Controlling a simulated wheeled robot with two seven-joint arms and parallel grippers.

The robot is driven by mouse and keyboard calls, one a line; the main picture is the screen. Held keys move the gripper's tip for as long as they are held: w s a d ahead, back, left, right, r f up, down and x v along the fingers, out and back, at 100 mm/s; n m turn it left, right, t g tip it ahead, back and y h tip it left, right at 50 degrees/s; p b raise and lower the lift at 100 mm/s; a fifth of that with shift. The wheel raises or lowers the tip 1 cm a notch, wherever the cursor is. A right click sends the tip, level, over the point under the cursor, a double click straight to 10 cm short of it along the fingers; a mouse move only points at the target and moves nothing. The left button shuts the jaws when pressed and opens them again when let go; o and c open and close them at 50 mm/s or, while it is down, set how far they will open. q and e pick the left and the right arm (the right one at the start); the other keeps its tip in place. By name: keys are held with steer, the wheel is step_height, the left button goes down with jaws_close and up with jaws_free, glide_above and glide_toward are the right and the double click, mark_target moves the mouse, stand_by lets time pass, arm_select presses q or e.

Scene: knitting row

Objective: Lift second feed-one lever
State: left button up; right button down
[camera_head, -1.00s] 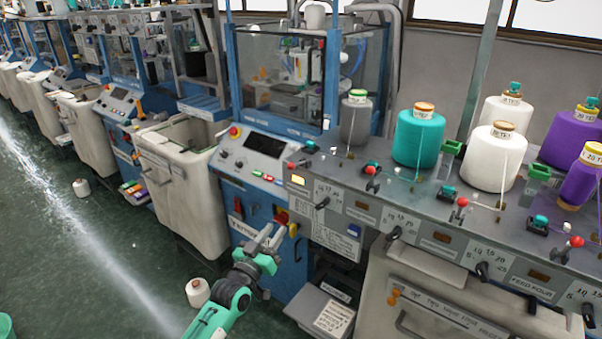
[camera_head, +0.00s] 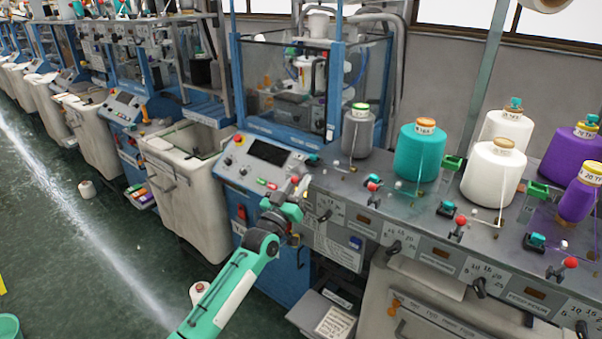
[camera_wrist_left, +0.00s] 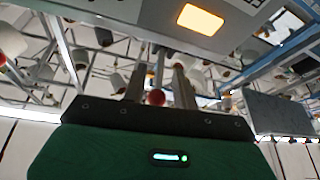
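Several levers with red ball knobs stand along the grey machine deck. The nearest red knob (camera_head: 295,179) is at my left gripper (camera_head: 297,190), which is raised to the front edge of the deck. In the left wrist view, a red ball (camera_wrist_left: 155,97) shows between the two separated fingers of this gripper (camera_wrist_left: 159,80); I cannot tell whether they touch it. Further right are a second red knob (camera_head: 372,187), a third (camera_head: 460,220) and another (camera_head: 571,262). A lit amber panel (camera_wrist_left: 200,19) shows in the left wrist view. My right gripper is not in view.
Yarn cones, including a teal cone (camera_head: 419,155) and a white cone (camera_head: 493,175), stand on the deck behind the levers. A control screen (camera_head: 268,152) is left of my gripper. A cream bin (camera_head: 185,190) stands further left, with open green floor before it.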

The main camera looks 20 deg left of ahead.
arm_select(q)
steer(key=shift+x, duration=1.05)
